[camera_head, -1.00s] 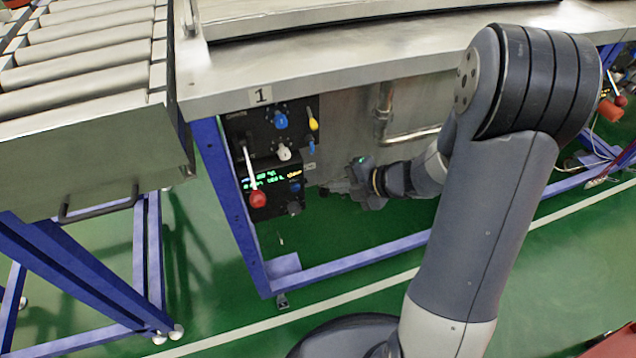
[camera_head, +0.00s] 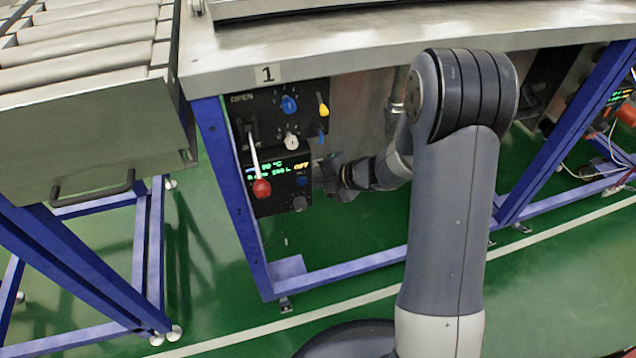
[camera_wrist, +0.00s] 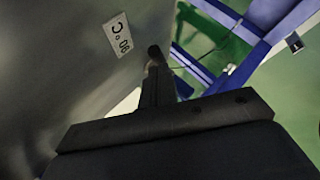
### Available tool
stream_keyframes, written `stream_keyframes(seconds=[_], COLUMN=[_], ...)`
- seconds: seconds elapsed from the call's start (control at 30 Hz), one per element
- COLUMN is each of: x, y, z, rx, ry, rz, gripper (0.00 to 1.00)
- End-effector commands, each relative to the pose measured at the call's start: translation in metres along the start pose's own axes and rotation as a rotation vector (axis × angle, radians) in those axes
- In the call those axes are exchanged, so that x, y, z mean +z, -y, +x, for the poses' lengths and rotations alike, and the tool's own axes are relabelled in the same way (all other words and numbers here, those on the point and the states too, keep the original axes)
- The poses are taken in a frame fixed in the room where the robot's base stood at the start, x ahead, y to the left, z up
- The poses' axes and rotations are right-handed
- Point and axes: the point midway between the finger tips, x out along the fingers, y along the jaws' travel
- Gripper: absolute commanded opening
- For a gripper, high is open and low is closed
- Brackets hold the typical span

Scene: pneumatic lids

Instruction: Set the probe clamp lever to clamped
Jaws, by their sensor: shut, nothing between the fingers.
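A black control panel (camera_head: 268,103) hangs under the table's left end. It carries a lever with a red ball (camera_head: 262,188) pointing down, a yellow-tipped lever (camera_head: 323,110) pointing up, a blue knob (camera_head: 288,104) and a white knob (camera_head: 292,141). No legible label tells me which is the probe clamp lever. My gripper (camera_head: 324,172) is just right of the panel's lower display unit, below the yellow-tipped lever. In the wrist view my gripper (camera_wrist: 154,58) is shut and empty, with no lever visible at its tips. I cannot tell whether it touches the panel.
A white label (camera_wrist: 118,35) sits on a grey surface beside my fingers in the wrist view. The metal tabletop (camera_head: 370,52) overhangs the panel. A blue table leg (camera_head: 228,185) stands left of it. A roller conveyor (camera_head: 85,75) stands at the left. Green floor lies below.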

Motion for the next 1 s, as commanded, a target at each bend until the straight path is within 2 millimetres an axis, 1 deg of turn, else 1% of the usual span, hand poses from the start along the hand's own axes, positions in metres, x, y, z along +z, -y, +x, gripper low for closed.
stream_keyframes(seconds=[0.37, 1.0], x=[0.001, 0.007], y=[0.001, 0.011], z=[0.000, 0.003], rx=[0.006, 0.083], ry=[-0.006, -0.078], rz=[0.007, 0.085], gripper=[0.00, 0.00])
